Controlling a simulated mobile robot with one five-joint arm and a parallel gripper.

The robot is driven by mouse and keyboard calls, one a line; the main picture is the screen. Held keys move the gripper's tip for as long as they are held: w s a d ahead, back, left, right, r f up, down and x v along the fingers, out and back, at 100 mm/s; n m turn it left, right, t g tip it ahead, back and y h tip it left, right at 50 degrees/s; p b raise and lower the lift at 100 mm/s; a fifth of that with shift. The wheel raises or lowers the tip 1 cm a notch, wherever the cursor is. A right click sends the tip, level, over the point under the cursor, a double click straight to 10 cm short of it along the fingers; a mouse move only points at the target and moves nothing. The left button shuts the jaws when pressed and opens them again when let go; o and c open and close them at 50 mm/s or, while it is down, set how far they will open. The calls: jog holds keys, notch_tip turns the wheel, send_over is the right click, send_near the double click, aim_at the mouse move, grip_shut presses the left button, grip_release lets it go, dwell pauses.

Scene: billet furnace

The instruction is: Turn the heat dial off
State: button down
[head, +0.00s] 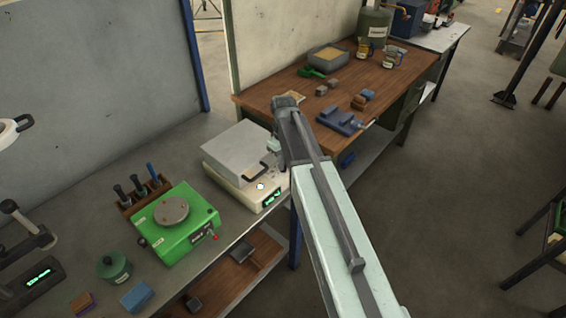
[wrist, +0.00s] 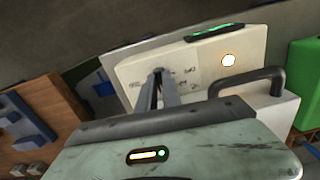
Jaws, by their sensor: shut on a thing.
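The furnace (head: 238,150) is a grey box on a cream base, standing on the grey bench in the head view. Its cream control panel (wrist: 195,62) fills the upper middle of the wrist view, with a lit green display (wrist: 215,32), a glowing round light (wrist: 228,60) and small printed marks. My gripper (wrist: 158,74) reaches down to the panel among these marks. Its two fingers are close together, shut on the heat dial, which they almost wholly hide. The dial's setting cannot be read. In the head view my gripper (head: 273,146) is at the furnace's right side, its fingertips unclear.
A dark bar handle (wrist: 252,82) stands close beside my gripper. A green machine (head: 175,220) with a round plate sits left of the furnace. A wooden bench (head: 290,84) with a blue vise (head: 340,121) lies beyond. The floor at right is mostly open.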

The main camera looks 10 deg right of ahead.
jog(key=n, duration=0.4)
jog(key=shift+n, duration=0.3)
jog(key=n, duration=0.3)
jog(key=shift+n, duration=0.3)
jog(key=n, duration=0.4)
jog(key=shift+n, duration=2.1)
jog(key=c, duration=1.5)
grip_release()
jog(key=shift+r, duration=0.1)
